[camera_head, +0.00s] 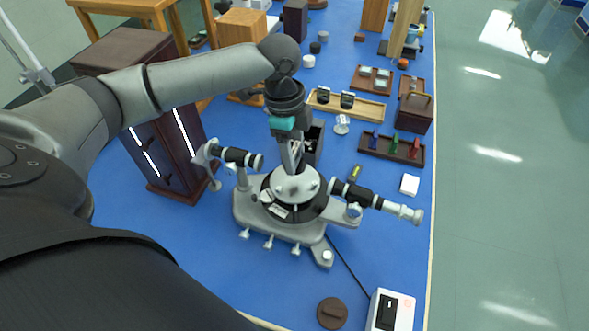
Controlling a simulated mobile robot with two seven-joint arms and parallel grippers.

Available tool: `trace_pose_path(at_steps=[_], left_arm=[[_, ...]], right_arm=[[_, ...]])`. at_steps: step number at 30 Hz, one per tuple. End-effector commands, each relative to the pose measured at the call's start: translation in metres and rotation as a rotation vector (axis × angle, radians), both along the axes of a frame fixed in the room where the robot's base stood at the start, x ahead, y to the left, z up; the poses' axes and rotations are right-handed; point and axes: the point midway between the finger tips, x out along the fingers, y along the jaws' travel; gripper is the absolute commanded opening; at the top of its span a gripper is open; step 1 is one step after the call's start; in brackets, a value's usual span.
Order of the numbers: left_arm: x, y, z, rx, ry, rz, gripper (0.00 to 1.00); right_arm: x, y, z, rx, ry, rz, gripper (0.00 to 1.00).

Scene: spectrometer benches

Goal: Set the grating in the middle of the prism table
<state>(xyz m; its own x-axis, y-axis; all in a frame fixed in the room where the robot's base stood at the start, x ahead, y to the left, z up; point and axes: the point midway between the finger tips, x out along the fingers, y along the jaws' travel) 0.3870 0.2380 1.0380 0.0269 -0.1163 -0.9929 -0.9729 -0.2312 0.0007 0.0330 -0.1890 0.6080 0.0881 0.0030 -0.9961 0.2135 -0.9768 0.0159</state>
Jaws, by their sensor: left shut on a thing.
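The spectrometer stands on the blue bench top with its round silver prism table (308,186) at its centre. My left gripper (294,168) comes down from above, with its fingertips over the middle of the prism table. It is shut on a thin piece, apparently the grating, which the fingers mostly hide. I cannot tell whether the piece touches the table. The collimator (236,156) points in from the left and the telescope (375,199) reaches out to the right. My right gripper is not in view.
A dark lamp housing (165,150) with bright slits stands left of the spectrometer. A dark rack with coloured pieces (393,147) and a wooden tray (347,105) lie behind, to the right. A white box (390,311) and a brown disc (332,313) lie in front.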

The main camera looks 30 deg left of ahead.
Motion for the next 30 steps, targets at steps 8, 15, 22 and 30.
trace_pose_path(at_steps=[8,15,22,30], left_arm=[[0.000,-0.001,-0.024,0.000,0.002,0.001,0.04],[0.000,0.000,-0.053,0.000,0.000,0.001,0.04],[0.000,0.000,-0.053,0.000,-0.001,0.000,0.04],[0.000,0.000,-0.055,-0.001,-0.001,0.000,0.81]], right_arm=[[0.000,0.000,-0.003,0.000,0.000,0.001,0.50],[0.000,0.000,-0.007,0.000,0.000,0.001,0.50],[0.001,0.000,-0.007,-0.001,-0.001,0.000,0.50],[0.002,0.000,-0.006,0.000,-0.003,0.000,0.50]])
